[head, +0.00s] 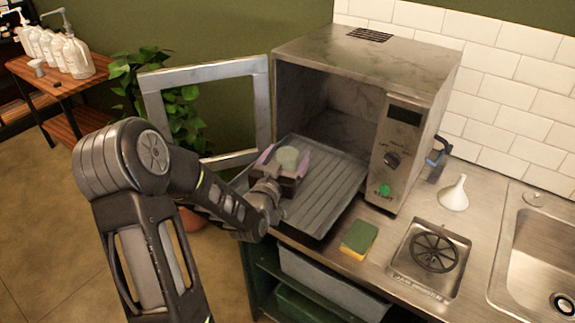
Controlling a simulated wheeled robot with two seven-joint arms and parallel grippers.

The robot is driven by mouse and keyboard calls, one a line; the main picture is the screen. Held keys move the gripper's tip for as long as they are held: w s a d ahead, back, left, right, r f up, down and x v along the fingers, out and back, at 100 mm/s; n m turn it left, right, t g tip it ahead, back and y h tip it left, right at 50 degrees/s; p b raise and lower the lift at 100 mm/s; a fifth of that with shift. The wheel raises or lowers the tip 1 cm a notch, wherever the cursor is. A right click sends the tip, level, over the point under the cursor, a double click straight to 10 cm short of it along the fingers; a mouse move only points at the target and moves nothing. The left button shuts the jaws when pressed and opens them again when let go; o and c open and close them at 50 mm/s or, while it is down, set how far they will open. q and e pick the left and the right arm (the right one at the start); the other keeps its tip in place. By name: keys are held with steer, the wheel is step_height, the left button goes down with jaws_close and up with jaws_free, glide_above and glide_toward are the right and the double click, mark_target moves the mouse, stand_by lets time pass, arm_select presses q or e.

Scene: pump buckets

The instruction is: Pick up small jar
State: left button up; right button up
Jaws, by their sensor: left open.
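A small pale green, rounded thing, which looks like the small jar (288,157), sits at the oven's mouth, over the pulled-out ribbed tray (325,195). My left gripper (283,167) reaches in from the left over the tray. Its fingers are open, one on either side of the jar, with purplish and dark parts showing. The gripper hides the jar's lower part, so I cannot tell whether the fingers touch it. My right gripper is not in view.
The steel oven (365,65) stands open, its framed door (262,110) swung left. A sponge (359,239), a white funnel (454,194), a round burner (434,252) and a sink (540,255) are to the right. White pump bottles (75,57) stand on a wooden table behind.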

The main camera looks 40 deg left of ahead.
arm_select(q)
steer(key=c, duration=1.6)
